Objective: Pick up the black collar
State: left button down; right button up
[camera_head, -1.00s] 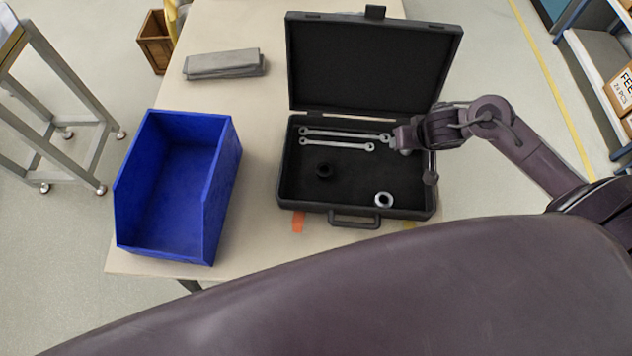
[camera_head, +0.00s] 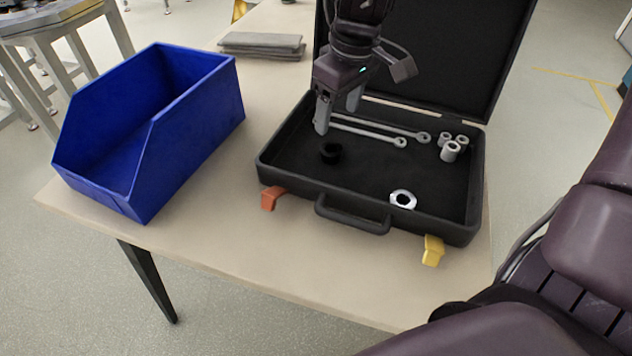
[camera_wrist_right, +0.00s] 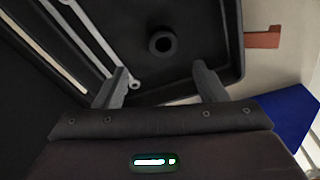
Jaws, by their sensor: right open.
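The black collar (camera_head: 330,152) lies on the dark floor of the open black case (camera_head: 345,205), in its left part. In the right wrist view the collar (camera_wrist_right: 162,42) shows as a dark ring with a central hole, ahead of and between the fingers. My right gripper (camera_head: 338,118) is open above the case, just behind the collar. Its fingers (camera_wrist_right: 158,80) are apart, with nothing between them, and do not touch the collar. My left gripper is not in view.
Two wrenches (camera_head: 375,129) lie behind the collar. A silver ring (camera_head: 403,199) and several grey sockets (camera_head: 449,151) lie to the right in the case. A blue bin (camera_head: 190,125) stands left on the table (camera_head: 240,235). Grey folded cloths (camera_head: 262,44) lie at the back.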

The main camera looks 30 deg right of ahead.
aim_at(331, 148)
jog(key=shift+s+a+f, duration=0.15)
jog(key=shift+a+f, duration=0.15)
jog(key=shift+a, duration=0.15)
jog(key=shift+a+f, duration=0.1)
jog(key=shift+f, duration=0.15)
jog(key=f, duration=0.6)
jog(key=shift+w+d+f+b, duration=0.2)
jog(key=shift+w+d+b, duration=0.1)
jog(key=shift+b, duration=0.1)
jog(key=shift+w+f, duration=0.1)
jog(key=shift+f, duration=0.25)
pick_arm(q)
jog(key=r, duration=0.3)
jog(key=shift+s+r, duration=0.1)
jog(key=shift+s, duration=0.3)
pick_arm(e)
jog(key=shift+a, duration=0.1)
jog(key=shift+c, duration=0.2)
jog(key=c, duration=1.1)
jog(key=shift+c, duration=0.2)
jog(key=shift+r, duration=0.15)
